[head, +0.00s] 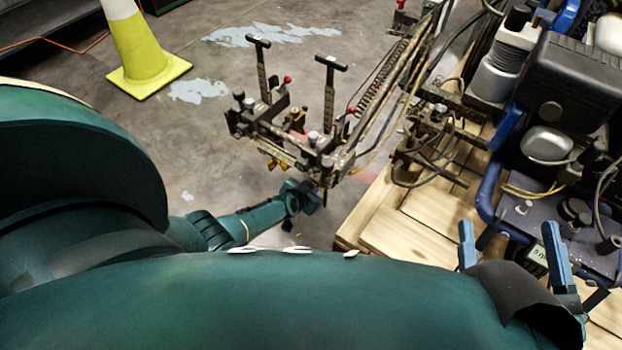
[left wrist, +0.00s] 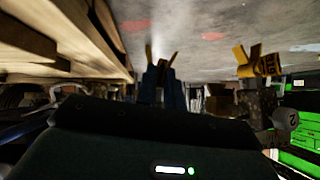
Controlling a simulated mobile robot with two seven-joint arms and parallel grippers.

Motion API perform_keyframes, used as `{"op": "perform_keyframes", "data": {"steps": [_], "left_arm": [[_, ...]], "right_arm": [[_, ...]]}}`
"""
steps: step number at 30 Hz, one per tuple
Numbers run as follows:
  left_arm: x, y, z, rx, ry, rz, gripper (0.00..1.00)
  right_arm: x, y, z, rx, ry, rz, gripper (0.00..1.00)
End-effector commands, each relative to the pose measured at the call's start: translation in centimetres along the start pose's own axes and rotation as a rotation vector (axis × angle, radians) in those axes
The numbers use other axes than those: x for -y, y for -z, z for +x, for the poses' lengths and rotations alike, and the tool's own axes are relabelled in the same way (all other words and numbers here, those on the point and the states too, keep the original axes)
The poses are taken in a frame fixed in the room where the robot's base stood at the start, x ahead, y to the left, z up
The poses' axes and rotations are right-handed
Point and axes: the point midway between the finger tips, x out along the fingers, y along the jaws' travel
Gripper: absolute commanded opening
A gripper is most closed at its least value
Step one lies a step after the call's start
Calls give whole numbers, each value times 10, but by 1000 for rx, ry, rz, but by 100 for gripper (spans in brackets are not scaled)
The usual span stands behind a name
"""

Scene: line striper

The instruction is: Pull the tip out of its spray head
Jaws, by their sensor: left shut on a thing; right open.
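The line striper's spray heads hang from its front frame (head: 290,135) in the middle of the head view. My left gripper (left wrist: 160,82) has its blue fingers shut on a yellow tip (left wrist: 148,51), whose two prongs stick out beyond them. In the head view the left gripper (head: 302,196) is just below the frame's near end. I cannot tell whether the held tip is still seated in its spray head. A second yellow tip (left wrist: 258,64) sits to the right in the left wrist view, clear of my fingers. My right gripper (head: 511,247) is open and empty at the lower right.
The striper's engine (head: 570,90) and blue frame fill the right side. A wooden pallet (head: 400,215) lies under it; its boards show at the left wrist view's upper left. A yellow-green cone (head: 140,50) stands at back left. Concrete floor between is clear.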

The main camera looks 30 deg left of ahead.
Motion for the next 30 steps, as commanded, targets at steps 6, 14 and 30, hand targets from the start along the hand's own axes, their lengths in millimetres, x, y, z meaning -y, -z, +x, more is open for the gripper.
{"op": "perform_keyframes", "data": {"steps": [6, 14, 30], "left_arm": [[0, 0, -1, 0, 0, 0, 0], [0, -3, -4, 0, 0, 0, 0], [0, -11, -13, 1, 0, 1, 0]], "right_arm": [[0, 0, 0, 0, 0, 0, 83], [0, 2, 1, 0, 0, 0, 83], [-1, 7, 2, 0, 0, 0, 83]]}}
